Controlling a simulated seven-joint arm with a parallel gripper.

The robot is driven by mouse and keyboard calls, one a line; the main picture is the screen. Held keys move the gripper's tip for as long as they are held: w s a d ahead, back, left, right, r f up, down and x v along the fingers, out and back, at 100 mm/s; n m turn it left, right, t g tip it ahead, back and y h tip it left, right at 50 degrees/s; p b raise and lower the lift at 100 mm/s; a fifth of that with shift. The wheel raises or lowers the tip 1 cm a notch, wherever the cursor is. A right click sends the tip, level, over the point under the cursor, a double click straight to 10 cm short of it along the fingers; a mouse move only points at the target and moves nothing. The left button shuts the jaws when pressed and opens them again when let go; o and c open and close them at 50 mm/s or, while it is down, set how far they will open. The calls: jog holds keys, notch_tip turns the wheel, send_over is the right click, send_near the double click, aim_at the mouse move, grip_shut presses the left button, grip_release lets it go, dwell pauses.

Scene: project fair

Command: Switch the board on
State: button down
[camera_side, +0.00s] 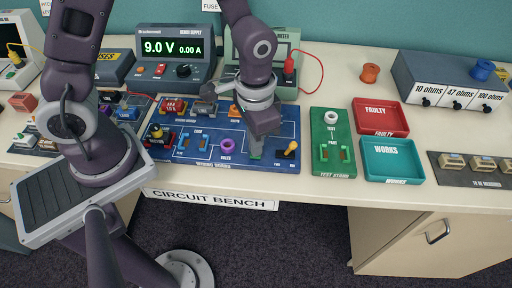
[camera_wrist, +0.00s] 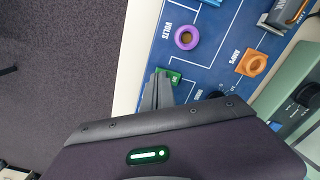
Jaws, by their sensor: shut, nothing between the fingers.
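The blue wiring board (camera_side: 210,165) lies on the bench below my arm. A green piece (camera_side: 255,155) sits near its front edge; in the wrist view, the green piece (camera_wrist: 172,77) is partly behind my fingers. A dark block with an orange-tipped lever (camera_side: 291,149) sits on the board's front right corner, just right of the green piece; its label is too small to read. My gripper (camera_side: 254,147) is shut and empty, pointing down at the green piece. In the wrist view its fingertips (camera_wrist: 158,78) overlap the green piece's near edge; whether they touch it cannot be told.
A purple ring (camera_side: 227,146) is left of my fingers. A power supply (camera_side: 175,52) reading 9.0 V and 0.00 A stands behind the board, beside a meter (camera_side: 284,45) with a red lead. The green test stand (camera_side: 333,160), red tray (camera_side: 381,103) and teal tray (camera_side: 393,142) are to the right.

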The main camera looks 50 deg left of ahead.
jog(key=shift+f, duration=0.4)
notch_tip(320, 180, up, 6)
jog(key=shift+f, duration=0.15)
jog(key=shift+r, duration=0.65)
jog(key=s+a+r+n+t, duration=0.3)
jog(key=s+a+r+t, duration=0.2)
jog(key=s+a+r, duration=0.3)
jog(key=s+r, duration=0.4)
jog(key=r, duration=0.3)
jog(key=shift+a+t, duration=0.15)
jog(key=shift+t, duration=0.15)
jog(key=shift+s, duration=0.1)
